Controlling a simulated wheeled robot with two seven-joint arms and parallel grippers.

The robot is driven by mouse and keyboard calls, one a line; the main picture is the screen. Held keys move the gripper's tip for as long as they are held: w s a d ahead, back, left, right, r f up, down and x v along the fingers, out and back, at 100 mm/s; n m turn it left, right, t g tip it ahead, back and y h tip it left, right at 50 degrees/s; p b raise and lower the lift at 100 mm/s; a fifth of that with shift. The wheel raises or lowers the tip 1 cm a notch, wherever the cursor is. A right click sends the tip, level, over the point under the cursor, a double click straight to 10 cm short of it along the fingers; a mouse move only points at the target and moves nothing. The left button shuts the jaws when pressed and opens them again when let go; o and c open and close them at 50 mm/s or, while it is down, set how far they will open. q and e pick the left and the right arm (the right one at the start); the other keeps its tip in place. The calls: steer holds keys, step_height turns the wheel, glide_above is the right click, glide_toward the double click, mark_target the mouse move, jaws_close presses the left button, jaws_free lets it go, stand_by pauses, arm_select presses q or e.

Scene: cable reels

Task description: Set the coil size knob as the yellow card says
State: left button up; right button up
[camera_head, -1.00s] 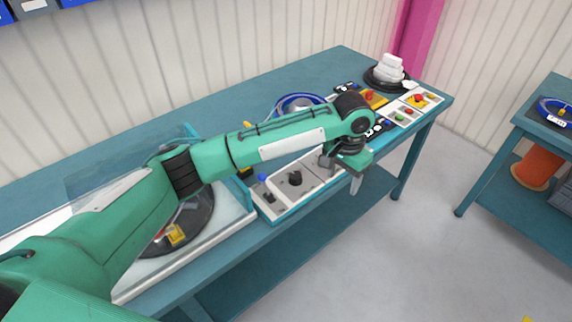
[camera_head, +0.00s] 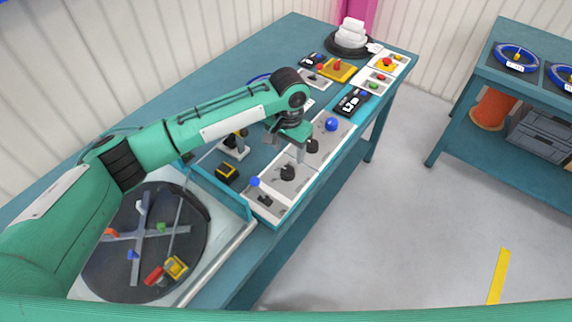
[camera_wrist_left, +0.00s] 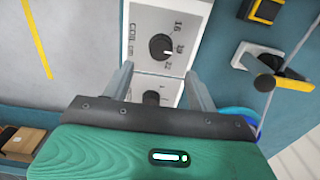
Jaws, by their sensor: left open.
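The coil size knob (camera_wrist_left: 161,47) is black with a white mark, on a light plate lettered COIL cm with 16, 19 and 22. Its mark points right, near 19, though the exact setting is hard to tell. In the head view the knob (camera_head: 288,172) is on the panel along the table's front. My left gripper (camera_head: 301,155) is open and empty, fingers down, above the panel beside this knob. In the left wrist view its fingers (camera_wrist_left: 160,82) are apart, with the knob beyond the tips. I cannot make out a yellow card. My right gripper is out of view.
A second black knob (camera_head: 312,146) is close to my fingers. A blue-balled lever (camera_head: 255,183) and a blue ball (camera_head: 331,125) are on the same panel. A black turntable (camera_head: 190,230) is at left. A yellow-handled device (camera_wrist_left: 272,72) stands behind the panel.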

mark_target(288, 170)
arm_select(q)
step_height(288, 170, down, 8)
steer(key=shift+r+p, duration=0.2)
steer(key=shift+p, duration=0.3)
steer(key=shift+a+f, duration=0.1)
steer(key=shift+f, duration=0.5)
steer(key=c, duration=1)
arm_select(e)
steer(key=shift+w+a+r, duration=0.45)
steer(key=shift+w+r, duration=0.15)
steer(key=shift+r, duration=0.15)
